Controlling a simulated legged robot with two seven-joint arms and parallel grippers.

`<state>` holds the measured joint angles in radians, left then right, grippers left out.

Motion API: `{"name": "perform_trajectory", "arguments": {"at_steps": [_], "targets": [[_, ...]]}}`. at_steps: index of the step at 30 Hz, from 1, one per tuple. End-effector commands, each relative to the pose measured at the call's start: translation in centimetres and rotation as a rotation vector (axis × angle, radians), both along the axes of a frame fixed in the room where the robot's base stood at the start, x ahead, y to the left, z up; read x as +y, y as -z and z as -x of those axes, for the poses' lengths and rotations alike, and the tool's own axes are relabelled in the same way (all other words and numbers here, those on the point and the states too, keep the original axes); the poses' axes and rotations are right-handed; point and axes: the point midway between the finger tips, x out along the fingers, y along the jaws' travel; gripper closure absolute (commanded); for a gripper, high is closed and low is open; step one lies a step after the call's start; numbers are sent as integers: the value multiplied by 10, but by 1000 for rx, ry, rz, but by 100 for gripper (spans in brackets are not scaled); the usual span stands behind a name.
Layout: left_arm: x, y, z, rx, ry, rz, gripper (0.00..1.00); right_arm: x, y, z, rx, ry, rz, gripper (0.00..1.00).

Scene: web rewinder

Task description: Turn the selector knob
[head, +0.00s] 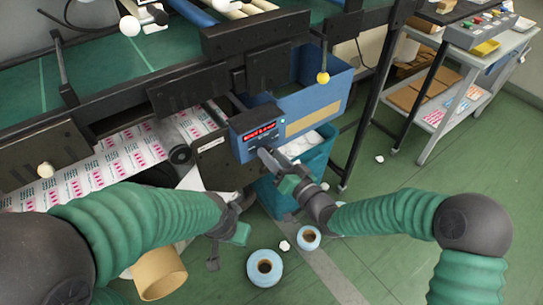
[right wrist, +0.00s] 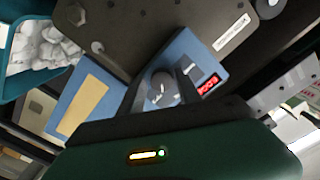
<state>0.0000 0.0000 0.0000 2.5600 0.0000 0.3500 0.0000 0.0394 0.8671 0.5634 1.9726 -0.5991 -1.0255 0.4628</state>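The selector knob (right wrist: 162,88) is a round grey knob on the face of a blue control box (right wrist: 205,60) with a red lit display. The box (head: 247,132) also shows in the head view, where my right gripper hides the knob. My right gripper (head: 268,158) is close in front of the box. In the right wrist view its dark fingers (right wrist: 163,92) stand apart, one on each side of the knob; I cannot tell whether they touch it. My left gripper (head: 226,238) hangs low, away from the box; its finger opening is unclear.
A printed web (head: 110,160) runs into the machine left of the box. A blue bin (head: 310,100) stands behind the box and a teal bin (head: 318,150) with white scraps below it. Rolls (head: 264,268) and a cardboard core (head: 158,273) lie on the green floor. A grey cart (head: 470,60) stands at right.

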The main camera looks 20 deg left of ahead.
Motion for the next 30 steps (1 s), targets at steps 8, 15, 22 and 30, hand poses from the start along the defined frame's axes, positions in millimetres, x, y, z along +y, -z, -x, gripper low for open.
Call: {"name": "perform_trajectory", "arguments": {"at_steps": [8,15,22,30], "targets": [[0,0,0,0,0,0,64,1,0,1,-1,-2,0,48],[0,-1,0,0,0,0,64,-12,0,10,0,-1,2,48],[0,-5,0,0,0,0,64,-63,0,49,2,2,2,48],[0,-7,0,0,0,0,64,-118,1,91,1,2,1,48]]}}
